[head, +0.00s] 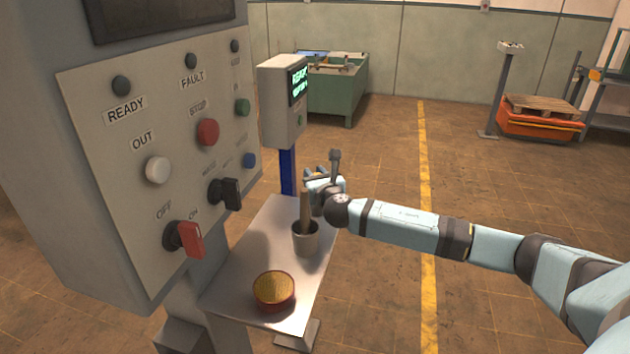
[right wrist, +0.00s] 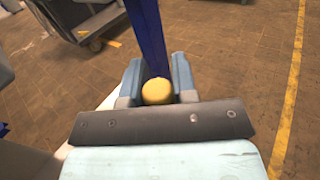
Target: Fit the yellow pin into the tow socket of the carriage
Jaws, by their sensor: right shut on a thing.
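My right gripper (head: 318,188) reaches in from the right, above the far end of a small metal shelf. In the right wrist view its two blue-grey fingers (right wrist: 157,88) are shut on the yellow pin (right wrist: 157,92); only the pin's round yellow end shows. In the head view I cannot make out the pin at the hand. My left gripper is not in view.
The shelf (head: 245,268) holds a grey cup (head: 306,240) with a brown handle in it and a round red-rimmed tin (head: 274,291). A control panel (head: 160,150) stands at left. A READY display box (head: 284,100) on a blue post (head: 288,172) stands behind.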

